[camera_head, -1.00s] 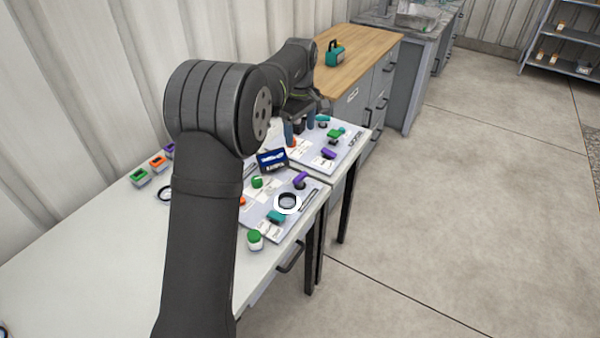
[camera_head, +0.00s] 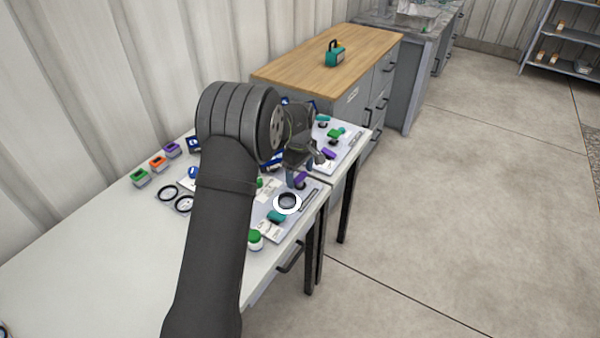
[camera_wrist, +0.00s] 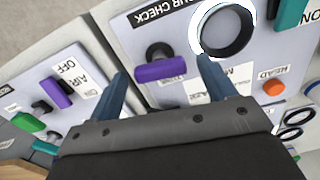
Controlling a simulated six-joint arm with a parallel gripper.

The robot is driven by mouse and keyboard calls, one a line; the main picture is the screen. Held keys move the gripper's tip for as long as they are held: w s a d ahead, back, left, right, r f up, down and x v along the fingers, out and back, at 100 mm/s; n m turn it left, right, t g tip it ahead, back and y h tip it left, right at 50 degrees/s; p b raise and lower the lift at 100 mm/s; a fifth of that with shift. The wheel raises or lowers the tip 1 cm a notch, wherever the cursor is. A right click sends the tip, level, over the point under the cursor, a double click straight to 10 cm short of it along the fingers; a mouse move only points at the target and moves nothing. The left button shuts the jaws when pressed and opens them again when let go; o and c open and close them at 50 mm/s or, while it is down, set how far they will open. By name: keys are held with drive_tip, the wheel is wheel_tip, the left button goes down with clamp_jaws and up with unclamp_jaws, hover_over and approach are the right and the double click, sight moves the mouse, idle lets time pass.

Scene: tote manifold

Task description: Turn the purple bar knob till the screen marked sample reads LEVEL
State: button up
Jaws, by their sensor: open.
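A purple bar knob (camera_wrist: 160,71) sits on a dark round base on the near panel. In the head view it shows (camera_head: 300,178) just beyond the black and white ring. My gripper (camera_wrist: 162,69) is open, with one blue-grey finger on each side of this knob in the wrist view. I cannot tell whether the fingers touch it. In the head view my gripper (camera_head: 297,175) is over the knob. A second purple bar knob (camera_head: 328,153) is on the farther panel. A blue screen (camera_head: 270,161) is mostly hidden behind my arm; I cannot read which screen is marked sample.
A thick ring (camera_wrist: 228,31) stands close to one finger. A teal knob (camera_head: 276,216) and a green knob (camera_head: 255,238) are nearby. Green, orange and purple boxes (camera_head: 157,163) stand at the back left. The front left of the bench (camera_head: 90,255) is clear.

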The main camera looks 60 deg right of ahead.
drive_tip(key=c, duration=1)
drive_tip(key=shift+m, duration=0.4)
drive_tip(key=m, duration=0.4)
drive_tip(key=shift+m, duration=0.4)
drive_tip(key=m, duration=0.5)
drive_tip(key=shift+f, duration=0.1)
drive_tip(key=shift+m, duration=0.3)
